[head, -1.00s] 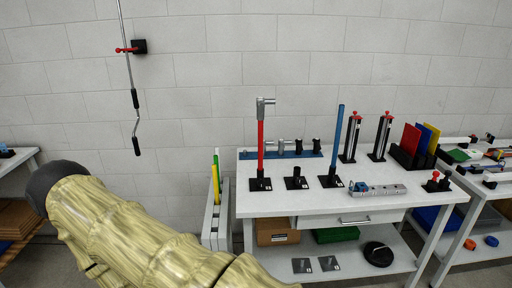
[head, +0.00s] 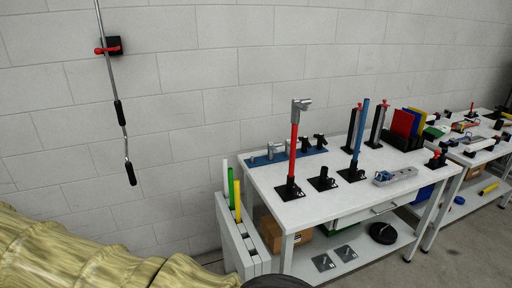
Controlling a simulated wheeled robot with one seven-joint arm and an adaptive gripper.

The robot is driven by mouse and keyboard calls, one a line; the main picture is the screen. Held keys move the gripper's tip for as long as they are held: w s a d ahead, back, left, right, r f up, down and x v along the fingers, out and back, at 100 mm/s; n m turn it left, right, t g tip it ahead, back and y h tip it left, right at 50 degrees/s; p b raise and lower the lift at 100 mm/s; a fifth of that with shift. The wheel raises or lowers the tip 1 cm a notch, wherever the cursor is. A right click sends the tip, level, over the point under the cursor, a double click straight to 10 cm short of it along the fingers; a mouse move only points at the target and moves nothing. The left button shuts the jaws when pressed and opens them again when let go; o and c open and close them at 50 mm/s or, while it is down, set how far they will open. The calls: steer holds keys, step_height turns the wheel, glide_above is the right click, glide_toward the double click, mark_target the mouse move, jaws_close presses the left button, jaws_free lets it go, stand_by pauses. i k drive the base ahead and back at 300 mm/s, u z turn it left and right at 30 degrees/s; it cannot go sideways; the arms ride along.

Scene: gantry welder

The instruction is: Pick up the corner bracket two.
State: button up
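I cannot tell for sure which thing is corner bracket two. Two small flat dark grey plates with pale markings lie side by side on the lower shelf of the white workbench: a left plate (head: 323,262) and a right plate (head: 346,252). They may be brackets, but they are too small to identify. My arm, in a yellowish cover, crosses the lower left of the head view. My gripper is out of view.
A black round item (head: 383,233) and a cardboard box (head: 270,232) share the lower shelf. A slotted rack (head: 236,246) stands left of the bench.

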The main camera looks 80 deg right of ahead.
mark_target(271, 149)
steer(key=z, duration=0.4)
steer(key=i, duration=1.35)
steer(key=z, duration=1.75)
steer(key=i, duration=0.8)
steer(key=z, duration=0.75)
